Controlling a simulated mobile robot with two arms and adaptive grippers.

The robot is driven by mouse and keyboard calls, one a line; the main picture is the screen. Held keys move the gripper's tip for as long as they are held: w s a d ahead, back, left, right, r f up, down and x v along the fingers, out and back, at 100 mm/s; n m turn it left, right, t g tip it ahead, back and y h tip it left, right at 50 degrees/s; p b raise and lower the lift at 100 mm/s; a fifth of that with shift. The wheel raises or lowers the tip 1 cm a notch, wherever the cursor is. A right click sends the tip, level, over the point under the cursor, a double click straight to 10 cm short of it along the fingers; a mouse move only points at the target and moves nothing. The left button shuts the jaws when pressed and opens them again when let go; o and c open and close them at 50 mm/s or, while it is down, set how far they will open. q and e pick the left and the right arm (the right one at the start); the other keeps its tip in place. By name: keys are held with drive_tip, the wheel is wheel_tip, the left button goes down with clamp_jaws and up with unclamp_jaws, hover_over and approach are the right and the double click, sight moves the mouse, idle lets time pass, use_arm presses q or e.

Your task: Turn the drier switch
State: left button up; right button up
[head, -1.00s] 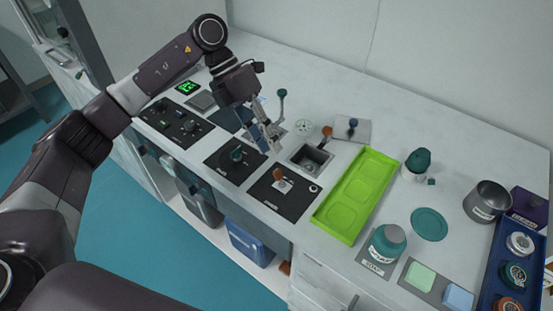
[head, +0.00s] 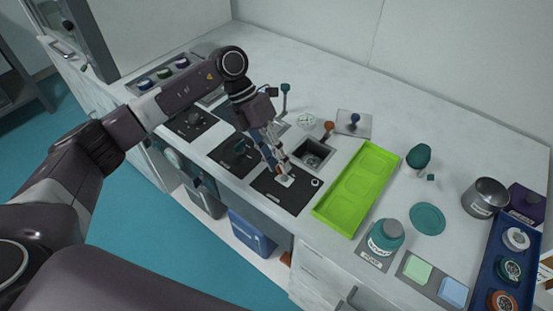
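A black panel (head: 275,200) with a small white switch base (head: 287,182) lies on the bench top, left of the green tray; I take it to be the drier switch, but its label is too small to read. My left gripper (head: 281,172) points down right at this switch, its fingertips at or just above the base. The fingers largely cover the switch's orange handle. I cannot tell whether they touch or grip it. My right gripper is not in view.
A black panel with a teal knob (head: 239,146) lies left of the switch. A small sink (head: 312,153) with an orange-topped lever (head: 328,128) is behind it. A bright green tray (head: 336,213) stands to the right. A teal-lidded jar (head: 385,238) is farther right.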

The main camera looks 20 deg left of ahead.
use_arm(q)
clamp_jaws()
